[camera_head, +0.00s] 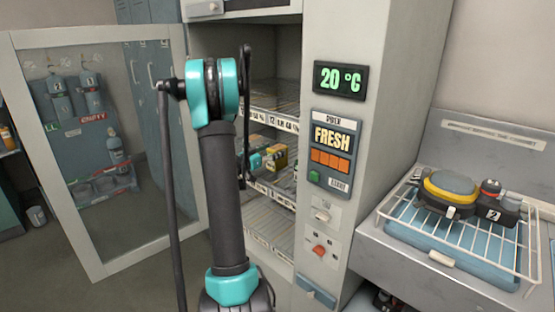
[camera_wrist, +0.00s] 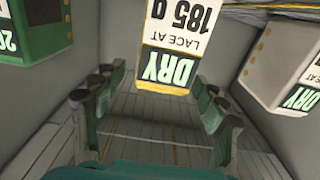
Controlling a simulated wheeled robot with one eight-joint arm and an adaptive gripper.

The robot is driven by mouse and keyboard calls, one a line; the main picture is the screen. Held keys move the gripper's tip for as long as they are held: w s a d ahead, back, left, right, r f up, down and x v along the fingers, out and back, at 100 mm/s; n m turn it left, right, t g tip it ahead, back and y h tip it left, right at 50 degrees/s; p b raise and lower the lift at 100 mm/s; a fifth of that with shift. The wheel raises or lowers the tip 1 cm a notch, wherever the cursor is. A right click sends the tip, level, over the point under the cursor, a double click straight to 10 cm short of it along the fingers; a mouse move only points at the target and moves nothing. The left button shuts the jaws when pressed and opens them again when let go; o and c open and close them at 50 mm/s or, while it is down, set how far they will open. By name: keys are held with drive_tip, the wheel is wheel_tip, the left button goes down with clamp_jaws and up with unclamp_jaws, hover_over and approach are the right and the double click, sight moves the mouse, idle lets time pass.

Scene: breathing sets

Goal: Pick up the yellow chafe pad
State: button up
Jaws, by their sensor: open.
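In the wrist view my gripper (camera_wrist: 155,104) is open, with its two green fingers spread apart and nothing between their tips. Just ahead, a box with a white label reading DRY and 185 g (camera_wrist: 176,40) has a yellow edge. A yellow block (camera_head: 276,157) stands on a shelf inside the open cabinet. A round yellow part with a grey top (camera_head: 449,186) is on a device on the right-hand rack. I cannot tell which yellow thing is the chafe pad.
A green-sided block (camera_wrist: 42,28) is left and a pale block (camera_wrist: 282,55) right of the labelled box. The cabinet's glazed door (camera_head: 110,165) stands open at left. A white wire rack (camera_head: 470,255) over a blue tray is at right.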

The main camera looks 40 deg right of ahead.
drive_tip(key=d, duration=0.3)
drive_tip(key=shift+w, duration=0.2)
drive_tip(key=shift+a, duration=0.1)
drive_tip(key=c, duration=1.6)
drive_tip(key=shift+c, duration=0.2)
drive_tip(key=shift+r, duration=0.15)
